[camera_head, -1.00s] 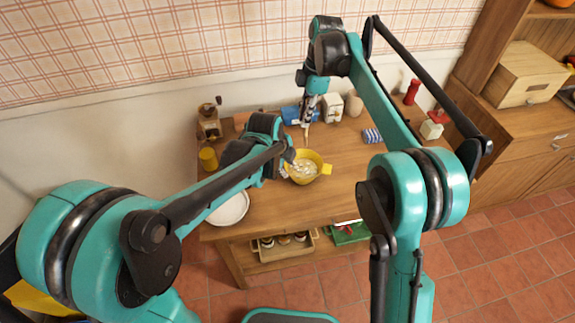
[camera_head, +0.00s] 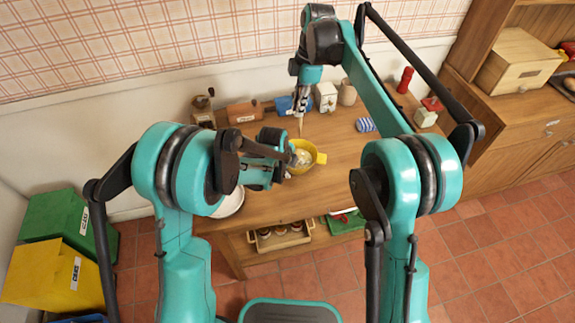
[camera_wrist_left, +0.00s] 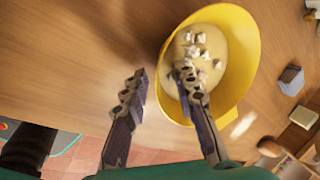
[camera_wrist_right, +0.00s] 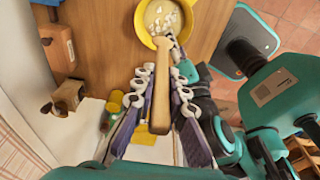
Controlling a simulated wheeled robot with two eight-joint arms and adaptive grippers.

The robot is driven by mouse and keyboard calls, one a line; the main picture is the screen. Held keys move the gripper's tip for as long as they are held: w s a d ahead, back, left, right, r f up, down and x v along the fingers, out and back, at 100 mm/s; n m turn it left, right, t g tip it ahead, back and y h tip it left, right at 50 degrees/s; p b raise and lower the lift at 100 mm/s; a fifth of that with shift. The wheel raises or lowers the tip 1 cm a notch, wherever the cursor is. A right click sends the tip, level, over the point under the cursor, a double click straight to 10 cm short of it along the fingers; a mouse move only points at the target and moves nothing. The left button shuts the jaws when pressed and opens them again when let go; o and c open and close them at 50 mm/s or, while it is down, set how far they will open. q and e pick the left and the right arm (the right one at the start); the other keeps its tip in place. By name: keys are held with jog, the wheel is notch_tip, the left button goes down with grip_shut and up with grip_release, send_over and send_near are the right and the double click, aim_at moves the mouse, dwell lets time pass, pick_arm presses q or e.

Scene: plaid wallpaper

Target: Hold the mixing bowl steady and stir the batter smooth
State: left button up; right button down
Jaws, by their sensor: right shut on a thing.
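The yellow mixing bowl (camera_head: 318,158) stands upright on the wooden table. It holds pale batter with several whitish lumps, clear in the left wrist view (camera_wrist_left: 210,45). My left gripper (camera_wrist_left: 160,78) is open at the bowl's near wall. One finger shows over the bowl's inside and the other is outside; whether they touch the wall I cannot tell. In the head view my left arm hides part of the bowl. My right gripper (camera_wrist_right: 162,75) is shut on the handle of a wooden spoon (camera_wrist_right: 160,100), above and behind the bowl. The spoon's far end points toward the batter.
A white plate (camera_head: 230,204) is partly under my left arm. Table right of the bowl is clear. Green and yellow bins stand at left.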

pick_arm(q)
grip_shut()
dwell(0.9)
pick_arm(e)
jog(key=c, duration=2.1)
grip_release()
grip_shut()
notch_tip(320, 180, down, 15)
